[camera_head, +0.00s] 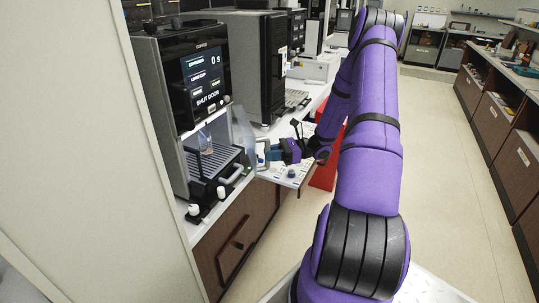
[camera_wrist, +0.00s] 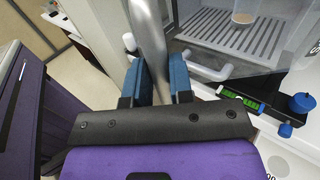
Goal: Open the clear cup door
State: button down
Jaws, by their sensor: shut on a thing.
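The coffee machine (camera_head: 205,80) stands at the left of the head view, and its screen reads "SHUT DOOR". Its clear door (camera_head: 243,128) stands swung out from the machine's front. My gripper (camera_head: 268,153) is at the door's outer side. In the wrist view my gripper (camera_wrist: 155,78) has its blue fingers on both sides of a grey metal handle (camera_wrist: 149,32) and is shut on it. A small cup (camera_head: 207,146) stands on the slatted drip tray (camera_head: 222,162) inside. The cup (camera_wrist: 243,17) shows partly in the wrist view.
A second dark machine (camera_head: 250,62) stands behind on the same counter. A red thing (camera_head: 325,172) is beyond my arm. Brown cabinets (camera_head: 500,112) line the right side. The pale floor (camera_head: 432,150) between is clear.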

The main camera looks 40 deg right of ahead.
jog(key=shift+w+r, duration=0.15)
jog(key=shift+w, duration=0.05)
jog(key=shift+w+d, duration=0.1)
jog(key=shift+d, duration=2.1)
jog(key=c, duration=1)
grip_release()
jog(key=shift+w, duration=0.1)
jog(key=shift+o, duration=0.4)
jog(key=shift+s+d, duration=0.15)
jog(key=shift+s, duration=0.05)
jog(key=v, duration=1)
jog(key=shift+d, duration=0.25)
jog(key=shift+s, duration=0.15)
